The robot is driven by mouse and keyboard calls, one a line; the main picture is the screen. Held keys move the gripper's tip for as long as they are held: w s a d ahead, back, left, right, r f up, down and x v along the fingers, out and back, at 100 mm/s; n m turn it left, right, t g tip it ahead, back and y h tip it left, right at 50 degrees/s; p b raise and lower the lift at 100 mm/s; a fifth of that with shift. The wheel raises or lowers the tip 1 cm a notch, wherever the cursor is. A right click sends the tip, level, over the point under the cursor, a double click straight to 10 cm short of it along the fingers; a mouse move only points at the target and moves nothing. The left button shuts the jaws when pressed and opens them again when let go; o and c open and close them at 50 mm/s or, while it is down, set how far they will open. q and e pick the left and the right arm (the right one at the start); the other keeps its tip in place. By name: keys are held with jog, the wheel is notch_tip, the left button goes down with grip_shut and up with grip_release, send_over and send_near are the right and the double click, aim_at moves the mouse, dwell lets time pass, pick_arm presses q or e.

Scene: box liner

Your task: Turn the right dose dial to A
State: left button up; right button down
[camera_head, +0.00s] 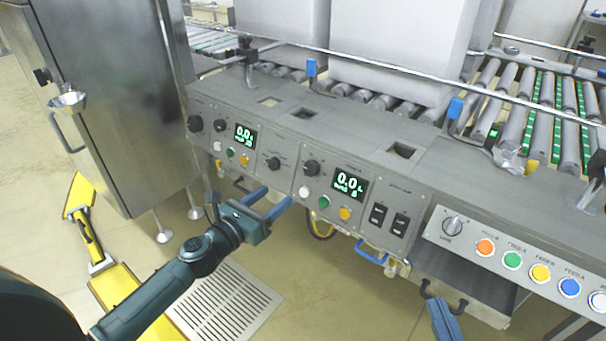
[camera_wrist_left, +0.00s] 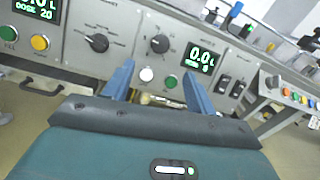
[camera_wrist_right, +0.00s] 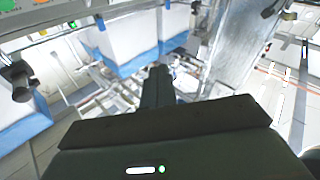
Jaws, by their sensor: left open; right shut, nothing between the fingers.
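The right-hand black dial (camera_head: 311,167) is on the grey panel just left of the right green display (camera_head: 350,184). In the left wrist view the dial (camera_wrist_left: 159,44) lies ahead, between and beyond the fingertips. Its letter marks are too small to read. My left gripper (camera_head: 272,202) is open and empty in front of and below this dial, apart from the panel. Its blue fingers (camera_wrist_left: 158,82) frame the white and green buttons in the left wrist view. My right gripper (camera_head: 445,321) is at the bottom edge, shut and empty; its fingers (camera_wrist_right: 157,85) are together in its wrist view.
Another black dial (camera_head: 273,164) sits left of it. White (camera_head: 305,191), green (camera_head: 324,202) and yellow (camera_head: 345,213) buttons lie below. Black rocker switches (camera_head: 378,213) are to the right. A roller conveyor with white boxes (camera_head: 395,45) runs behind the panel.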

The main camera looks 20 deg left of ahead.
aim_at(309, 169)
pick_arm(q)
jog(key=b+x, duration=0.2)
jog(key=x, duration=0.9)
jog(key=shift+w+d+b, duration=0.1)
jog(key=shift+b, duration=0.2)
jog(key=shift+w+d, duration=0.1)
jog(key=shift+w, duration=0.2)
jog(key=c, duration=1)
pick_arm(e)
jog(key=shift+w+a+m+y, duration=0.1)
jog(key=shift+a+m+y, duration=0.15)
jog(key=shift+m+y, duration=0.05)
pick_arm(q)
jog(key=shift+m, duration=0.4)
